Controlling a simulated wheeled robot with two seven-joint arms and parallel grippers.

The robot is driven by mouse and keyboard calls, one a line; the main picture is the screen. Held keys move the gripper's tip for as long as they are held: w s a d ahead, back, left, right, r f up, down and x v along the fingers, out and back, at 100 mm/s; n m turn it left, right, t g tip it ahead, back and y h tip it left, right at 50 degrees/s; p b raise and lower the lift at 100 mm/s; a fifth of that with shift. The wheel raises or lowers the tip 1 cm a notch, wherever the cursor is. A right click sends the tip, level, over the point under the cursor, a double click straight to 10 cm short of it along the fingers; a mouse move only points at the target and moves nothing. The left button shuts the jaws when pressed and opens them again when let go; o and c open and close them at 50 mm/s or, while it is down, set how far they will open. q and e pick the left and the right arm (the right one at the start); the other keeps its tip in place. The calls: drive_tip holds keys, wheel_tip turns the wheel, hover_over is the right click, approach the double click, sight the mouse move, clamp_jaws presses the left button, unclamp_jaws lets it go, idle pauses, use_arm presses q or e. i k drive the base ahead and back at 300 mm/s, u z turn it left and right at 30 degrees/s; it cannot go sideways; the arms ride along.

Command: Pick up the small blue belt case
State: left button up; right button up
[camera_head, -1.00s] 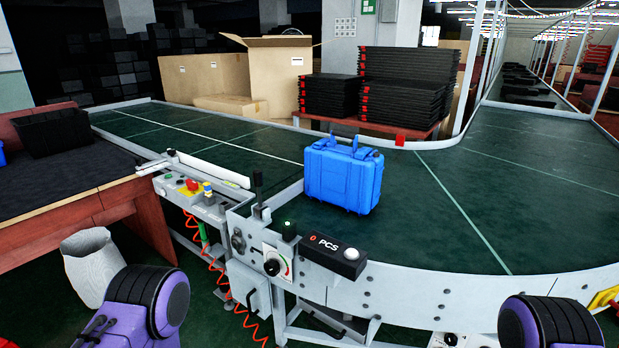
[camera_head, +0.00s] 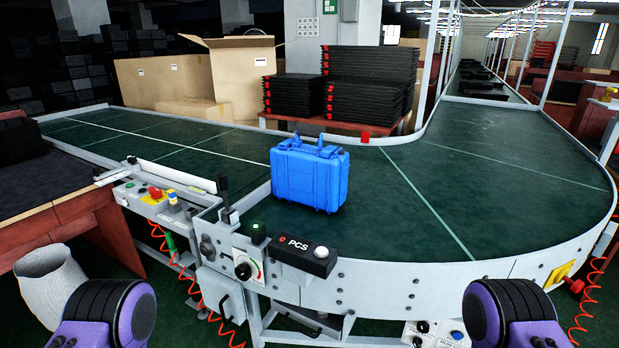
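The blue belt case (camera_head: 309,178) stands upright on the green conveyor belt (camera_head: 400,228), near its inner curve and just behind the counter box. Two raised blue parts stick up from its top. Nothing is touching it. Only purple and black parts of my two arms show, at the lower left and lower right corners, well short of the case. Neither gripper is in view.
A counter box marked PCS (camera_head: 304,254) and a control panel with a red button (camera_head: 156,194) sit on the conveyor's near edge. Black trays (camera_head: 370,85) are stacked behind the belt, beside cardboard boxes (camera_head: 170,85). A brown table (camera_head: 75,215) stands at left.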

sight(315, 177)
drive_tip(key=u, duration=3.85)
drive_tip(key=k, duration=1.25)
drive_tip(key=u, duration=0.55)
drive_tip(key=i, duration=1)
drive_tip(key=z, duration=1.5)
drive_tip(key=i, duration=1.45)
drive_tip(key=z, duration=2.6)
drive_tip(key=i, duration=1)
drive_tip(key=z, duration=0.9)
